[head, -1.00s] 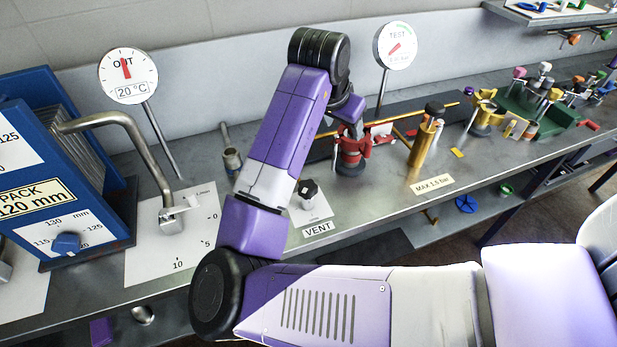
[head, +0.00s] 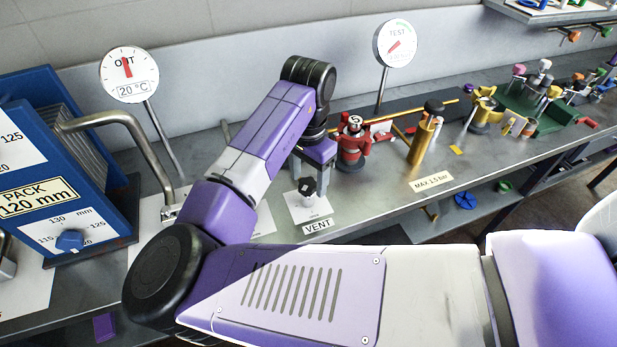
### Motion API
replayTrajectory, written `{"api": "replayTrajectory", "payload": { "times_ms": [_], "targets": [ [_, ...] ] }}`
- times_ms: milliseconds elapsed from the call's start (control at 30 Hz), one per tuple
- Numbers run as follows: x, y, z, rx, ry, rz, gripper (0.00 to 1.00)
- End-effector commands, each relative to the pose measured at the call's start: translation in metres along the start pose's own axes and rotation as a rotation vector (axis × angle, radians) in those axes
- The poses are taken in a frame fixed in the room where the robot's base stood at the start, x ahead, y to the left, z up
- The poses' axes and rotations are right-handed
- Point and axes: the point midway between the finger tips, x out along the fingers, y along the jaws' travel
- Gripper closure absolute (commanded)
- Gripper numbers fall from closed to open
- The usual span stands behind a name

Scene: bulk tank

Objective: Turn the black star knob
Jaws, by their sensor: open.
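A small black star-shaped knob (head: 307,187) stands on a white card behind the VENT label, in the middle of the bench. My gripper (head: 309,174) points down just above and behind this knob, below the purple wrist. Its grey fingers are apart, one to each side of the knob's top in the picture. I cannot tell whether they touch the knob or how far down they reach. The knob's top and front are in sight.
A red valve (head: 352,145) stands close to the right of my gripper. A yellow valve with a black top (head: 424,138) is farther right. A blue plate pack (head: 65,150) and a bent metal pipe (head: 120,130) are at left. Two dials stand behind.

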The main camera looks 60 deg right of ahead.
Motion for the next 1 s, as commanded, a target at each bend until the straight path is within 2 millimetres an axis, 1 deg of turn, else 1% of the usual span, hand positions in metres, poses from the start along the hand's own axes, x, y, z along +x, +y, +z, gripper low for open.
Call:
{"api": "replayTrajectory", "payload": {
  "times_ms": [100,333,633,667,867,1000],
  "targets": [
    [0.0047,0.0002,-0.0001,0.000,0.001,0.000,0.39],
    [0.0052,0.0002,-0.0003,0.000,0.001,0.000,0.39],
    [0.0049,0.0004,-0.0005,0.001,0.001,0.000,0.98],
    [0.0049,0.0004,-0.0005,0.001,0.001,0.000,1.00],
    [0.0048,0.0006,-0.0007,0.015,0.002,0.000,1.00],
    [0.0048,0.0007,-0.0007,0.059,0.002,0.000,1.00]
  ]
}}
